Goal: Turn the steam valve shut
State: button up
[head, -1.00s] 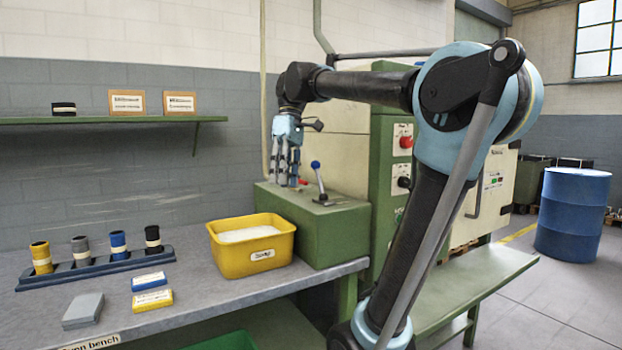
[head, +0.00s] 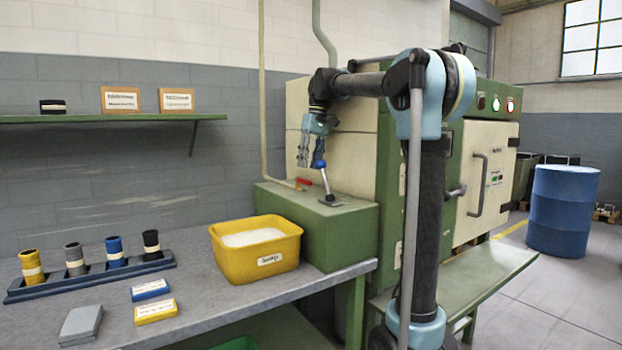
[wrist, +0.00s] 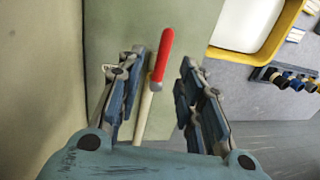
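The steam valve shows as a small red handle (head: 304,183) at the foot of a thin cream pipe (head: 262,100), on top of the green block (head: 335,235). My gripper (head: 311,164) is above the handle, pointing down, with its fingers apart. In the wrist view the red handle (wrist: 161,55) lies between the open fingers of my gripper (wrist: 160,75), nearer the left finger. A pale rod joins its lower end. I see no finger closed on the handle, and contact cannot be told.
A lever with a blue knob (head: 320,164) stands on the block close to my fingers. A yellow bin (head: 257,265) sits left of the block on the bench. The green machine (head: 445,190) is at right. A wall shelf (head: 110,119) is at left.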

aim_at(304, 182)
jog(key=shift+s+a+f, duration=0.1)
jog(key=shift+a+f, duration=0.05)
jog(key=shift+f, duration=0.7)
jog(key=shift+s+a+f, duration=0.15)
jog(key=shift+a+f, duration=0.05)
jog(key=shift+f, duration=0.65)
jog(key=shift+s+a+f, duration=0.1)
jog(key=shift+a+f, duration=0.05)
jog(key=shift+f, duration=0.7)
jog(key=shift+c, duration=0.3)
grip_shut()
